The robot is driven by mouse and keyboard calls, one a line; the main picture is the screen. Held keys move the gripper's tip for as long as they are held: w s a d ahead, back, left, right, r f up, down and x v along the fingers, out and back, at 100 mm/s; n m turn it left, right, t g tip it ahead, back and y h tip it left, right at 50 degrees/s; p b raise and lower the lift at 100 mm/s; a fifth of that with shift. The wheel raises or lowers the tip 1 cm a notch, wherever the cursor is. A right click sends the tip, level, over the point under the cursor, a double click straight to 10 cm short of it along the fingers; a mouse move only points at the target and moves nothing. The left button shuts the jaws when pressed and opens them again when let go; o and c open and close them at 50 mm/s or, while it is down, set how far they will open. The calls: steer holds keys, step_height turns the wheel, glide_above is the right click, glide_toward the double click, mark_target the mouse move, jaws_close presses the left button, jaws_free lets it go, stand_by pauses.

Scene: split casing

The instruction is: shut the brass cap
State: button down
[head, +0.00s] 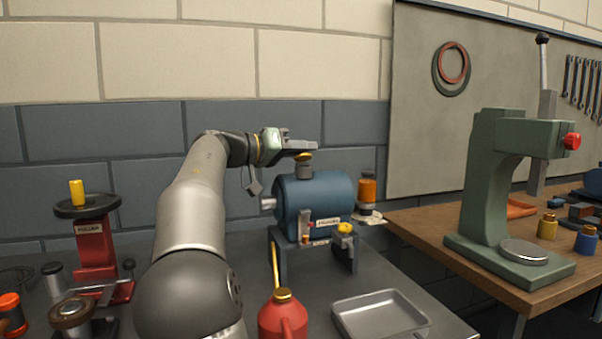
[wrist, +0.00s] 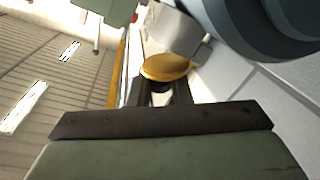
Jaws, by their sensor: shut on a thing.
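The brass cap (head: 304,156) is at the top of the short grey neck (head: 304,171) on the blue casing (head: 322,194). My gripper (head: 303,151) is at the cap, above the neck, with its fingers shut on the cap. In the wrist view the cap (wrist: 168,68) shows as a gold disc at the tips of my dark fingers (wrist: 160,88), against the grey neck (wrist: 178,33). My fingers partly hide the cap, so I cannot tell how far it is turned.
The casing stands on a dark stand (head: 282,262) with a yellow knob (head: 345,229) at its front. An orange-and-black bottle (head: 367,192) is right of it. A red can (head: 283,318) and a grey tray (head: 381,315) are in front. A green press (head: 490,185) stands far right.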

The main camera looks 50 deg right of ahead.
steer(key=m+b, duration=0.1)
steer(key=b, duration=0.1)
steer(key=f+m+b, duration=0.1)
steer(key=b, duration=0.1)
steer(key=m+h+b, duration=0.1)
steer(key=m+b, duration=0.1)
steer(key=shift+s+a+f, duration=0.25)
steer(key=shift+s+a, duration=0.1)
steer(key=shift+s, duration=0.05)
steer(key=shift+s+m+b, duration=0.15)
steer(key=shift+m+b, duration=0.75)
steer(key=shift+b, duration=0.25)
steer(key=shift+a, duration=0.1)
steer(key=c, duration=1.7)
jaws_free()
steer(key=v, duration=1.7)
steer(key=shift+a+f, duration=0.15)
steer(key=shift+a, duration=0.05)
